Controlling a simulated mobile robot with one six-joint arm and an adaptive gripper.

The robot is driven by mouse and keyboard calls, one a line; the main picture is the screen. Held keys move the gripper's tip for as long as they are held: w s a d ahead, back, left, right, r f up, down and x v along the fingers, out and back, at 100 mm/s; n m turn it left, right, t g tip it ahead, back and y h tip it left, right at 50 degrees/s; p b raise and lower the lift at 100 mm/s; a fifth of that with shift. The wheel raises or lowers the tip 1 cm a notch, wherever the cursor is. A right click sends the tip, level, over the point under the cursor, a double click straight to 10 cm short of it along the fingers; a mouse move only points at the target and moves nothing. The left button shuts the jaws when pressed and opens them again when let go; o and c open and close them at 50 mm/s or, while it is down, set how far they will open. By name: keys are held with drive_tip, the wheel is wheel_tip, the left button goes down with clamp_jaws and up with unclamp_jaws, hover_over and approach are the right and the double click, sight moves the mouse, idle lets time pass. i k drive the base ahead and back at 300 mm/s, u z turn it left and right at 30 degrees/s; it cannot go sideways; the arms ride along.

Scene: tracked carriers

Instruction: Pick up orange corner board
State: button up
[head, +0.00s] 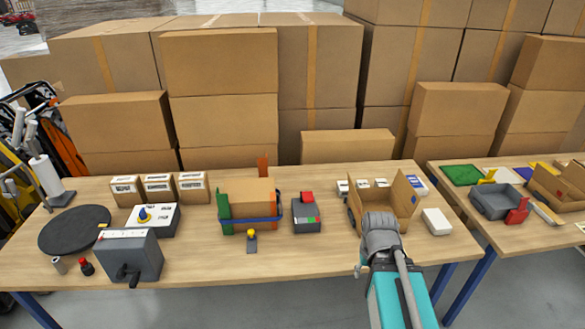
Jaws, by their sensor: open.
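A green corner board (223,205) stands at the carton's left side. A blue strap (250,220) runs around the carton's lower part. Part of my grey and teal arm shows at the lower right, in front of an open carton. My gripper's fingers do not show in this view.
A grey device with a red block (306,214) stands just right of the strapped carton. A grey crank box (128,256) and a black turntable (75,230) are at the left. An open carton (402,196) is at the right. Stacked boxes fill the back.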

sight(262, 163)
drive_tip(key=z, duration=0.1)
drive_tip(key=i, duration=1.35)
drive_tip(key=u, duration=0.5)
